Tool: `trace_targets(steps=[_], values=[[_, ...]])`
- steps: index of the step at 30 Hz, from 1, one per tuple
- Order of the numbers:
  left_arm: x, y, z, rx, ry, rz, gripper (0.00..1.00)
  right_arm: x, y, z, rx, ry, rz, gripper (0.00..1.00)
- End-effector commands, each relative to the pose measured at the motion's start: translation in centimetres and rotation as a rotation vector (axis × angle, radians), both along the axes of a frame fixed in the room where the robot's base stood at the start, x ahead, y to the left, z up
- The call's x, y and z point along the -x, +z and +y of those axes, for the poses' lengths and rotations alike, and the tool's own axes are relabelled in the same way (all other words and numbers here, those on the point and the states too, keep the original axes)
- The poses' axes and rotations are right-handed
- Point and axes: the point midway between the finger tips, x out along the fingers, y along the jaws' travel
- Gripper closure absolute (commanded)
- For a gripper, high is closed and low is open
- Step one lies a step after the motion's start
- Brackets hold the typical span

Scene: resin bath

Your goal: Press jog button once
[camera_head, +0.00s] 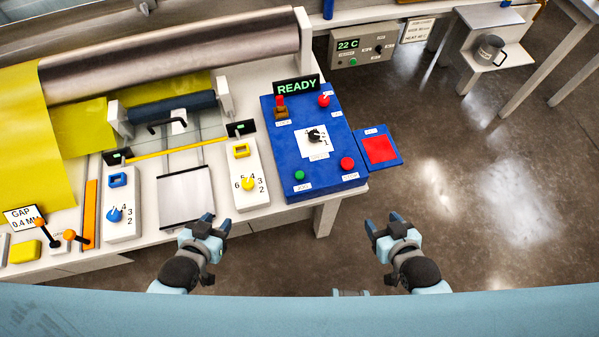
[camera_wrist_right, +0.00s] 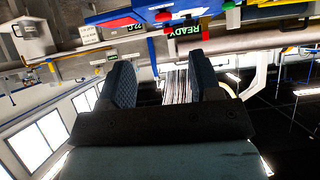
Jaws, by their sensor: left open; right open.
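The blue control panel (camera_head: 277,146) stands at the right end of the machine table in the head view. It bears a small green button (camera_head: 299,175) at its front left, a red button (camera_head: 347,163) at its front right, another red button (camera_head: 323,100) at the back and a black dial (camera_head: 314,135) on a white plate. The labels are too small to read surely, so I cannot tell which one is the jog button. My left gripper (camera_head: 216,224) is open and empty, in front of the table. My right gripper (camera_head: 383,226) is open and empty, over the floor right of the panel.
A green READY display (camera_head: 296,87) stands behind the panel. A blue plate with a red pad (camera_head: 380,149) juts out at its right. A white block with a yellow dial (camera_head: 249,184) stands left of the panel. Open floor (camera_head: 480,190) lies right.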

Motion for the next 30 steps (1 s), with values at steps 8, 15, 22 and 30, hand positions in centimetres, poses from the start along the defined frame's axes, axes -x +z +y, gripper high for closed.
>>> trace_targets(steps=[8,15,22,30], values=[[0.01,0.0,0.0,0.0,0.0,0.0,0.57,-0.01,0.02,0.0,0.0,0.0,-0.001,1.0],[0.01,0.0,0.01,0.0,0.0,0.0,0.57,-0.02,0.03,0.0,0.0,0.0,-0.001,1.0],[0.01,0.0,0.02,0.0,0.0,0.0,0.57,-0.02,0.04,-0.01,0.0,0.0,-0.001,1.0],[0.02,-0.01,0.04,0.0,0.0,0.0,0.57,-0.01,0.04,0.0,0.0,0.0,-0.001,1.0]])
